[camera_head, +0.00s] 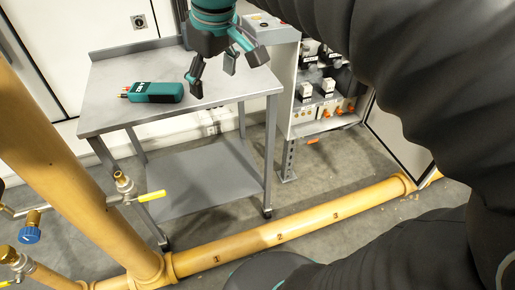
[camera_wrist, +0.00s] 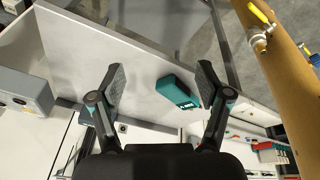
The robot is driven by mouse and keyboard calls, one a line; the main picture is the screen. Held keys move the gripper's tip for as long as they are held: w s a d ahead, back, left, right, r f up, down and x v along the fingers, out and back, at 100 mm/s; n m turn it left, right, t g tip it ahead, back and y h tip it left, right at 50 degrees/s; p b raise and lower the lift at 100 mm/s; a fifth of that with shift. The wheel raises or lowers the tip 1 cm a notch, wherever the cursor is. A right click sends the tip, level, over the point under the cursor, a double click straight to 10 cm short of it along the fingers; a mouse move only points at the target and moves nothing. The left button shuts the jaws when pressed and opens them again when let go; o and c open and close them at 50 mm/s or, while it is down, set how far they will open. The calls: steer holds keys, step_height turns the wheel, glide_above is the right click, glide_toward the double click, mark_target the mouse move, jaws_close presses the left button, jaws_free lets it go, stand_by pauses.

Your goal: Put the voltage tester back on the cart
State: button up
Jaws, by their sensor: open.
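The voltage tester (camera_head: 155,92), a teal handheld block with dark markings and small tips at its left end, lies flat on the top of the grey metal cart (camera_head: 112,75). My gripper (camera_head: 213,76) is open and empty above the cart top, to the right of the tester and apart from it. In the wrist view the tester (camera_wrist: 178,92) shows between the spread fingers (camera_wrist: 160,85), nearer the right finger. The cart top (camera_wrist: 140,65) fills the middle of that view. Nothing hides the tester in the head view.
A yellow pipe (camera_head: 285,230) runs along the floor in front of the cart, and a thick upright one (camera_head: 60,160) stands at left with valves. An open electrical cabinet (camera_head: 320,95) stands right of the cart. A grey box (camera_wrist: 25,90) shows at left in the wrist view.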

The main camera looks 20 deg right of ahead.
steer(key=s+d+f+m+t, duration=0.1)
steer(key=s+d+f+m, duration=0.1)
steer(key=s+f, duration=0.4)
steer(key=s+d+f+m+t, duration=0.1)
steer(key=s+d+f+m, duration=0.1)
steer(key=s+f, duration=0.4)
steer(key=shift+s+d+f+m+h, duration=0.35)
steer(key=shift+s+m, duration=0.25)
steer(key=shift+m, duration=0.3)
